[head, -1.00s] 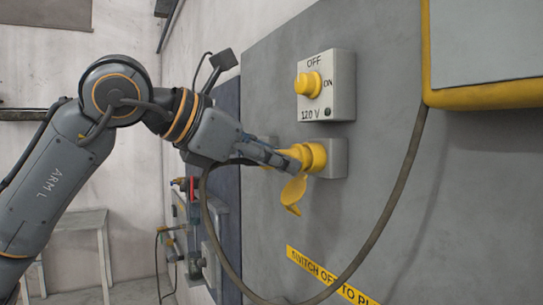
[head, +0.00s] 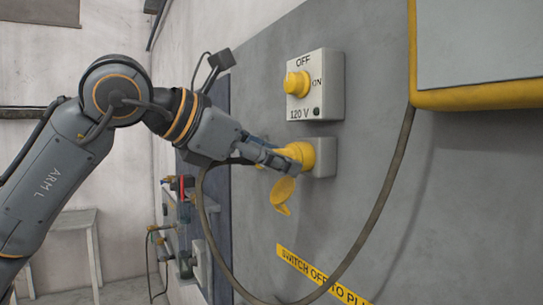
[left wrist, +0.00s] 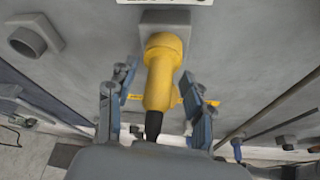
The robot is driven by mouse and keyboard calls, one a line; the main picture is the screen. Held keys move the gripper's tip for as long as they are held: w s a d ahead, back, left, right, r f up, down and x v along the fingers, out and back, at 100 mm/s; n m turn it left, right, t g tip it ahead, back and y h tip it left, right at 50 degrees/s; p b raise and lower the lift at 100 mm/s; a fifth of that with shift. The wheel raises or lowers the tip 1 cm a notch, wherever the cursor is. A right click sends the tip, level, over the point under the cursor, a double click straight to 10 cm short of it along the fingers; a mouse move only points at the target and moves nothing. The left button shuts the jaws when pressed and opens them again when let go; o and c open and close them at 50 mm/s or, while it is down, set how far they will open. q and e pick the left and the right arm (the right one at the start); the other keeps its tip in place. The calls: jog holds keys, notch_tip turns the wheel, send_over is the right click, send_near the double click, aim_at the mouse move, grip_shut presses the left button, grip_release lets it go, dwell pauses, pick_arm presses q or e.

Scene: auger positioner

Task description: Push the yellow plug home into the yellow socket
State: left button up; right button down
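The yellow socket (head: 300,153) sticks out of a grey box on the wall panel, with its yellow flap (head: 283,192) hanging below. In the left wrist view, the yellow plug (left wrist: 158,88) is lined up with the socket (left wrist: 165,44) and meets it; how deep it sits I cannot tell. A dark cable leaves the plug's rear. My left gripper (head: 272,160) is at the socket. In the left wrist view its fingers (left wrist: 158,92) stand apart on both sides of the plug, with a visible gap on the left. My right gripper is out of view.
A switch box (head: 330,102) with a yellow knob (head: 297,84), marked OFF, ON and 120 V, sits just above the socket. The cable (head: 375,215) loops down below my gripper and up to the right. A yellow-framed panel (head: 470,97) is at upper right.

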pick_arm(q)
jog(key=v, duration=1.2)
dwell(0.4)
